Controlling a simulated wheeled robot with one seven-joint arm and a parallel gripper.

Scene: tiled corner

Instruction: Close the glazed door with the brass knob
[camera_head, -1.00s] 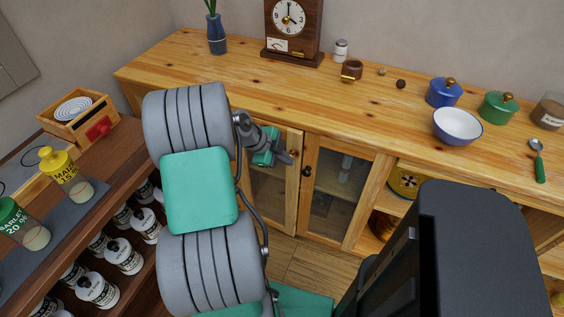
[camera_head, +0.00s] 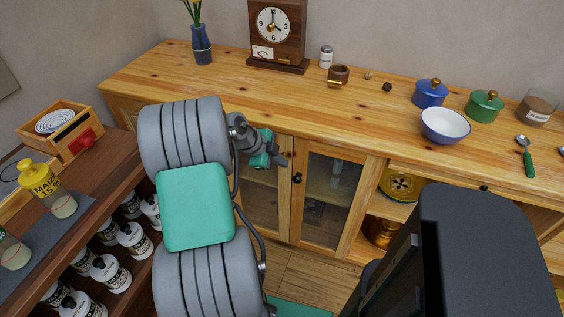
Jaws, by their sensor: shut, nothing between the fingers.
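Two glazed wooden doors sit side by side in the low cabinet under the pine worktop. The left glazed door (camera_head: 283,205) looks nearly in line with its neighbour; whether it is fully shut I cannot tell. No brass knob shows on it, and its upper part is partly behind my gripper. The right glazed door (camera_head: 334,190) looks shut and has a dark round knob (camera_head: 297,179) on its left stile. My gripper (camera_head: 284,160) is shut and empty, in front of the left door's upper right part. Whether it touches the door is unclear.
The worktop (camera_head: 210,95) carries a clock (camera_head: 276,28), a vase (camera_head: 201,45), pots and a bowl (camera_head: 445,125). Open shelves with brass-coloured items (camera_head: 398,184) lie right of the doors. A dark shelf of bottles (camera_head: 133,240) stands at left. Wooden floor shows below the doors.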

